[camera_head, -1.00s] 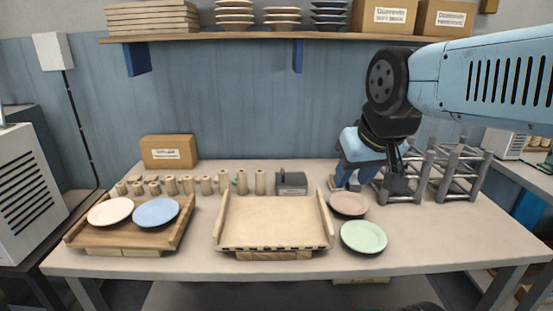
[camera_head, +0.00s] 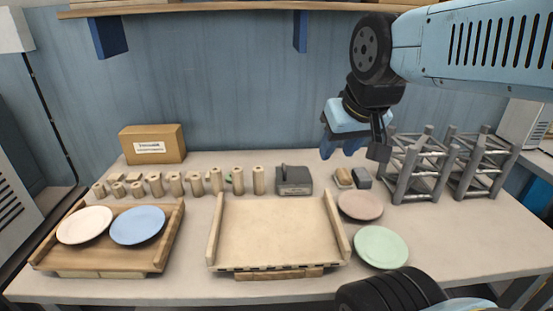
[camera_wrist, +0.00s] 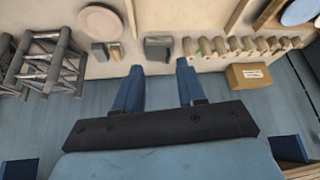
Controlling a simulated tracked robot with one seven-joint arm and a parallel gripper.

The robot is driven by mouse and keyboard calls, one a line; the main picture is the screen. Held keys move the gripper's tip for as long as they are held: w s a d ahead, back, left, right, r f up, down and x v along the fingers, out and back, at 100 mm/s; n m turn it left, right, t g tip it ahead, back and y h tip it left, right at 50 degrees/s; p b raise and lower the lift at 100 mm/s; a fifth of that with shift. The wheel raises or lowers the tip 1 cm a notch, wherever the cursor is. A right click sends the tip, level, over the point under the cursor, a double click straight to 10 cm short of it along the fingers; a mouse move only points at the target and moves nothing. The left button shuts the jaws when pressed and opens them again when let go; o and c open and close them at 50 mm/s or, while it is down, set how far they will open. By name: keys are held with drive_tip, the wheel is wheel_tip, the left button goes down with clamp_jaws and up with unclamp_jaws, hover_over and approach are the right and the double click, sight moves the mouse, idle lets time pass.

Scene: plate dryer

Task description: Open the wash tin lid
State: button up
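The wash tin (camera_head: 293,180), a dark grey box with a raised grip on its lid, stands on the table behind the light wooden tray. Its lid looks shut. In the wrist view the tin (camera_wrist: 158,49) shows just beyond the gap between my fingertips. My gripper (camera_head: 338,150) hangs above the table, to the right of the tin and higher, not touching it. In the wrist view its two blue fingers (camera_wrist: 159,70) are apart with nothing between them.
A sponge (camera_head: 344,178) and a grey block (camera_head: 362,177) lie right of the tin. Several wooden pegs (camera_head: 215,180) stand to its left. Grey racks (camera_head: 415,165) stand at the right. A pink plate (camera_head: 360,204) and a green plate (camera_head: 381,247) lie in front.

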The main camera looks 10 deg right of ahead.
drive_tip(key=w, duration=0.1)
drive_tip(key=m+g+h, duration=0.2)
drive_tip(key=g, duration=0.4)
hover_over(283, 166)
drive_tip(key=a, duration=0.3)
wheel_tip(283, 166, down, 12)
drive_tip(key=r, duration=0.1)
drive_tip(key=d+f, duration=0.1)
drive_tip(key=f, duration=0.3)
drive_tip(key=d+f, duration=0.1)
drive_tip(key=f, duration=0.8)
drive_tip(key=shift+d+f, duration=0.3)
drive_tip(key=shift+d, duration=0.1)
drive_tip(key=shift+c, duration=0.3)
clamp_jaws()
